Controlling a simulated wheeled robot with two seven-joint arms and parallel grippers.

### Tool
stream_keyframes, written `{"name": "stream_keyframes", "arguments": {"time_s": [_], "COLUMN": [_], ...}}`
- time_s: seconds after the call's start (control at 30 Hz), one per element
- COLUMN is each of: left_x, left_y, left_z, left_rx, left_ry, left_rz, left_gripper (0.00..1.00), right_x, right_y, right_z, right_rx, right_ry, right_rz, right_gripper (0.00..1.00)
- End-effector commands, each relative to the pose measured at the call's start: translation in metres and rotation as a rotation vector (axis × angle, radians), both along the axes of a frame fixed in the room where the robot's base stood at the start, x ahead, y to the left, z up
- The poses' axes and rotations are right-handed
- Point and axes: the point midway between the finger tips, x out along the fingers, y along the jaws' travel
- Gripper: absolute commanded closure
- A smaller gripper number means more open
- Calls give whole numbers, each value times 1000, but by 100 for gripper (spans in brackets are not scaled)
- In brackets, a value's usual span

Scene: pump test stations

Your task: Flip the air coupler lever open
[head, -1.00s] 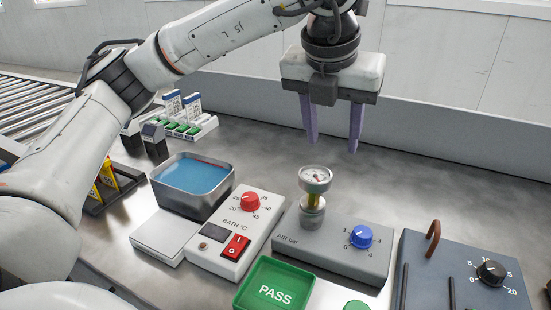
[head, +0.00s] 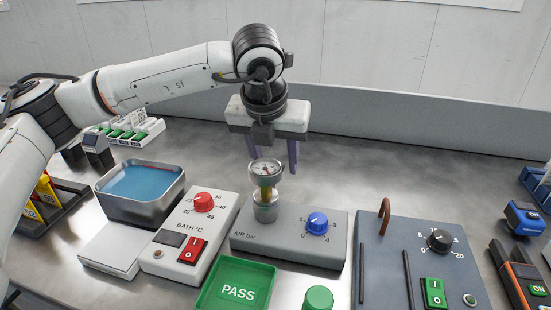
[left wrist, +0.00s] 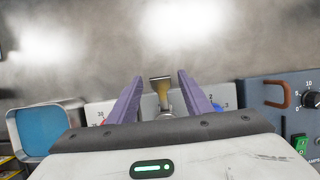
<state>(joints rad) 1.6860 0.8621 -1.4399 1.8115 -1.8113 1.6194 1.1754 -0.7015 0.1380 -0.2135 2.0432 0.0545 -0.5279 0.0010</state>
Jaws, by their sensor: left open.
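The air station (head: 290,240) is a grey box labelled "AIR bar" with a blue knob (head: 317,223). In the left wrist view a brass, tab-like piece (left wrist: 160,86), which looks like the lever, stands upright between the fingers, apart from both. I cannot tell how far behind. My right gripper is not in view.
The bath controller (head: 190,238) with red knob and switch, and a water basin (head: 140,195), stand to the left. A green PASS tray (head: 236,285) lies in front. A blue-grey panel (head: 385,260) with a copper-coloured hook (head: 384,215) stands right. The bench behind is clear.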

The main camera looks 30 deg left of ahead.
Motion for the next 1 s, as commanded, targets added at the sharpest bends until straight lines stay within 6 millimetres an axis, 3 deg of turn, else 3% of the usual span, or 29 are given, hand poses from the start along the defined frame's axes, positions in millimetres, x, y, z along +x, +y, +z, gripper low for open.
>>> {"name": "stream_keyframes", "arguments": {"time_s": [0.1,0.37,0.67,1.0], "left_x": [0,0,2,13], "left_y": [0,0,1,3], "left_z": [0,0,1,-5], "left_rx": [0,0,-10,-68], "left_ry": [0,0,41,262], "left_rz": [0,0,2,5], "left_gripper": [55,96,96,96], "right_x": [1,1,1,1], "right_y": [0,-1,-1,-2], "right_z": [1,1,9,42], "right_rx": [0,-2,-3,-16], "right_ry": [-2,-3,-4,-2], "right_rz": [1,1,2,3], "right_gripper": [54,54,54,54]}}
